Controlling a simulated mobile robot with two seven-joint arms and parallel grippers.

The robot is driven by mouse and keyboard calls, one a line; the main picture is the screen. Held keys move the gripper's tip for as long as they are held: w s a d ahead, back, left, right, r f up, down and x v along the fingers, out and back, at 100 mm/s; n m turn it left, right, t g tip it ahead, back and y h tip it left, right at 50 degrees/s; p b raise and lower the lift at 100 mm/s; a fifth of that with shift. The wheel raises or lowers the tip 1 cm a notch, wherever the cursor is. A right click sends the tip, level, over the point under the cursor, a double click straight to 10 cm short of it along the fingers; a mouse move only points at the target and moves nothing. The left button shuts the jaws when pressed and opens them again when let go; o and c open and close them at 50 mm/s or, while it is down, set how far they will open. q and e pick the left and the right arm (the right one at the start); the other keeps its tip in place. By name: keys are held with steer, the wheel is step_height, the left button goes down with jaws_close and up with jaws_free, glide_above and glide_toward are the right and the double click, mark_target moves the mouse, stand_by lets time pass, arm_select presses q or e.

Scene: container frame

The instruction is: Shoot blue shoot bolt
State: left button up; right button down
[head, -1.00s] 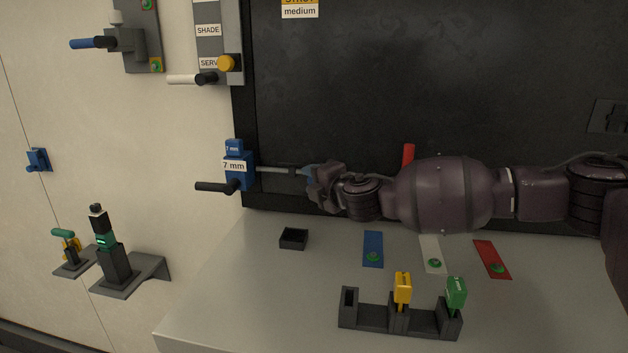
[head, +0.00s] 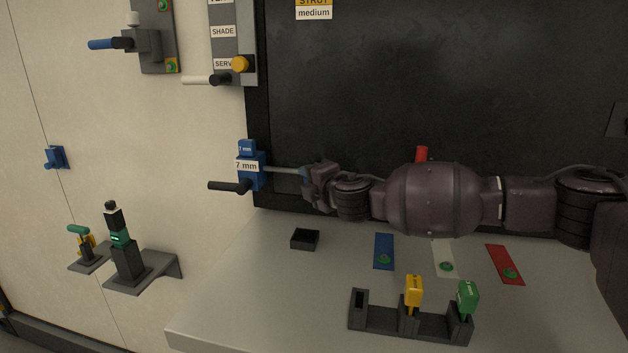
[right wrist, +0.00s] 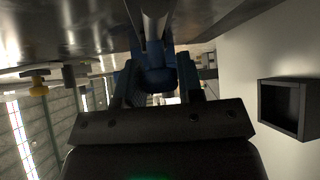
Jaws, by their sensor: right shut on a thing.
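The blue shoot bolt (head: 248,180) is a blue block with a "7 mm" label at the left edge of the black panel, with a black handle (head: 228,187) pointing left. A grey rod (head: 283,170) runs level from the block to the right, up to my right gripper (head: 307,175). My right gripper is shut on a blue piece at the rod's right end. In the right wrist view this blue piece (right wrist: 158,80) sits between the two fingers, with the rod (right wrist: 152,25) beyond it. The rod's end is partly hidden by the fingers. My left gripper is not in view.
A blue wall fitting (head: 54,158) is at the left. Blue (head: 384,250), white and red strips and a black rack (head: 385,322) with yellow and green pieces are further right.

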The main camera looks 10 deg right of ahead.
steer(key=c, duration=1.2)
jaws_free()
steer(key=shift+a, duration=0.15)
steer(key=o, duration=0.4)
steer(key=shift+w+a, duration=0.1)
steer(key=shift+a, duration=0.05)
steer(key=shift+o, duration=0.2)
steer(key=shift+d, duration=0.2)
steer(key=b+v, duration=0.2)
steer(key=v, duration=0.9)
steer(key=shift+a, duration=0.15)
